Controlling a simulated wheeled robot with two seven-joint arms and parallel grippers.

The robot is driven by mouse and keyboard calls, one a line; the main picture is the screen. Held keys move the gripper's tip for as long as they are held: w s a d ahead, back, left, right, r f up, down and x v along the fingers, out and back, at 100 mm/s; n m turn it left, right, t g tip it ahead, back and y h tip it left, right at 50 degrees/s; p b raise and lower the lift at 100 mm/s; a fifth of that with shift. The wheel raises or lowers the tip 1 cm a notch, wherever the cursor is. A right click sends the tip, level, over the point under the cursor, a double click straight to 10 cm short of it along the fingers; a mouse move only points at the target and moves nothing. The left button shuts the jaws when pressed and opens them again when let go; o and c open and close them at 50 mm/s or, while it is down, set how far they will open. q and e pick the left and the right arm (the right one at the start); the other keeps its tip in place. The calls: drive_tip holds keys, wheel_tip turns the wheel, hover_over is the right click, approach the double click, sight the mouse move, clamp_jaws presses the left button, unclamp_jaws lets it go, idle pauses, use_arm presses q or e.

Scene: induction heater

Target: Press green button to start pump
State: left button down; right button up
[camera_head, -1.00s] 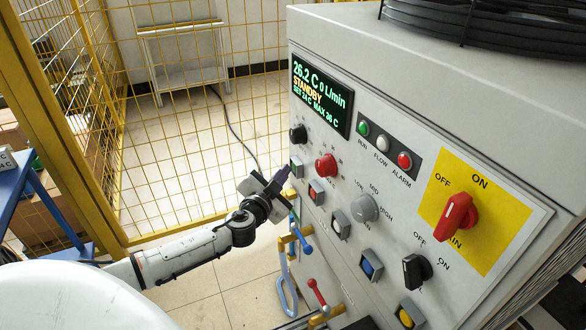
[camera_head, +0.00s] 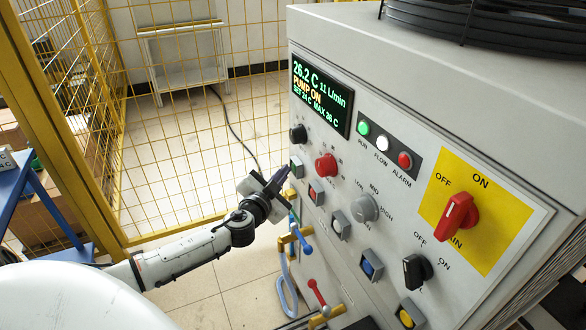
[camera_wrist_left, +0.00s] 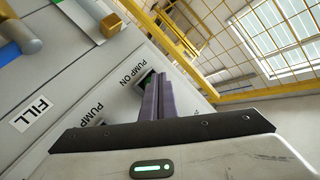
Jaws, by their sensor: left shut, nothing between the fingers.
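The control panel (camera_head: 330,215) fills the right side of the head view. The green button (camera_head: 296,168) sits at its left edge, and my left gripper (camera_head: 281,176) is shut and empty with its tips at it. In the left wrist view the left gripper (camera_wrist_left: 155,98) points at the button (camera_wrist_left: 145,82) beside the "PUMP ON" label and hides most of it. I cannot tell exact contact. The display (camera_head: 321,95) reads "PUMP ON" and 11 L/min. The RUN lamp (camera_head: 364,128) is bright green and the FLOW lamp (camera_head: 383,143) bright white. My right gripper is not in view.
A red main switch (camera_head: 457,216) is on a yellow plate. Blue and red valve handles (camera_head: 318,294) stick out below. A yellow mesh fence (camera_head: 180,140) stands behind.

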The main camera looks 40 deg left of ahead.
use_arm(q)
drive_tip(key=shift+s+a, duration=0.2)
drive_tip(key=shift+s, duration=0.3)
drive_tip(key=shift+s+a, duration=0.4)
drive_tip(key=shift+s, duration=0.35)
drive_tip(key=shift+s+a, duration=0.35)
drive_tip(key=shift+s, duration=0.35)
drive_tip(key=shift+s+a, duration=0.4)
drive_tip(key=shift+s, duration=0.35)
drive_tip(key=shift+s+b, duration=0.1)
drive_tip(key=shift+b, duration=0.2)
drive_tip(key=s+a+b, duration=0.1)
drive_tip(key=s+a, duration=0.4)
drive_tip(key=s, duration=0.4)
drive_tip(key=shift+s, duration=0.3)
